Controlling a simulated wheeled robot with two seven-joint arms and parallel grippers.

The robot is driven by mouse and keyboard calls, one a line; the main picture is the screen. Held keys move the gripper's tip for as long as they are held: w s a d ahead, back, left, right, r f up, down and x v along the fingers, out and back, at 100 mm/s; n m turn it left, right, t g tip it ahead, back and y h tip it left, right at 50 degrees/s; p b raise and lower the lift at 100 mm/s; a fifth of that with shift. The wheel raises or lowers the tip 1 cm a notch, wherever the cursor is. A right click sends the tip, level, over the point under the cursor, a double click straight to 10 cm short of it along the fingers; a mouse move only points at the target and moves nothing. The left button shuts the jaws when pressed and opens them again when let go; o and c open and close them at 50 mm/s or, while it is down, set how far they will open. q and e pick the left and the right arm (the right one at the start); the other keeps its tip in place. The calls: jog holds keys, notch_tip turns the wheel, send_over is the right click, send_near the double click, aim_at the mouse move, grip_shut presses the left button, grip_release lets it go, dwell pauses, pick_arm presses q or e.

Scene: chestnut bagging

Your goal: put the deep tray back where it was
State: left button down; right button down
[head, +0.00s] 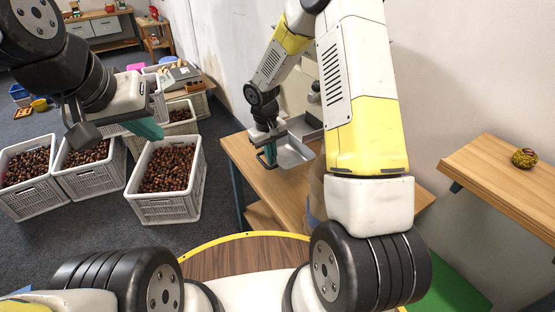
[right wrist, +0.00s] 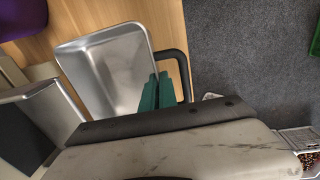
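The deep tray (head: 294,150), a shiny metal pan, sits at the wooden table's left side in the head view. In the right wrist view the tray (right wrist: 108,68) shows from above, with a black loop handle (right wrist: 183,70) on its right side. My right gripper (head: 269,156) is at this handle. Its green fingers (right wrist: 157,92) are close together between the tray wall and the handle's outer bar; whether they grip anything is unclear. My left gripper (head: 148,129) is high at the left above the crates, with no object visible in it; its finger gap is hidden.
White crates of chestnuts (head: 164,207) stand on the grey floor at the left. A grey machine (right wrist: 35,120) stands beside the tray. The wooden table (head: 243,153) meets the white wall. A wooden shelf (head: 490,175) at the right bears a small round object (head: 524,158).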

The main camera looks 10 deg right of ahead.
notch_tip(320, 180, down, 9)
jog(key=shift+r, duration=0.1)
dwell(0.3)
jog(key=c, duration=1.7)
grip_release()
jog(key=s+d+r+m+t, duration=0.15)
jog(key=s+r, duration=0.25)
jog(key=r, duration=1)
jog(key=s+d+r+t, duration=0.15)
jog(key=s+r, duration=0.25)
jog(key=r, duration=1)
jog(key=s+r+t+y, duration=0.1)
jog(key=s+r, duration=0.2)
jog(key=s, duration=0.2)
jog(key=s+r+m+t+y, duration=0.1)
jog(key=s+r, duration=0.3)
jog(key=s, duration=0.2)
jog(key=s+d+r+m+y, duration=0.1)
jog(key=s+r, duration=0.2)
jog(key=s, duration=0.2)
jog(key=shift+s+r+t, duration=0.2)
jog(key=shift+r+t, duration=0.05)
jog(key=shift+t, duration=0.15)
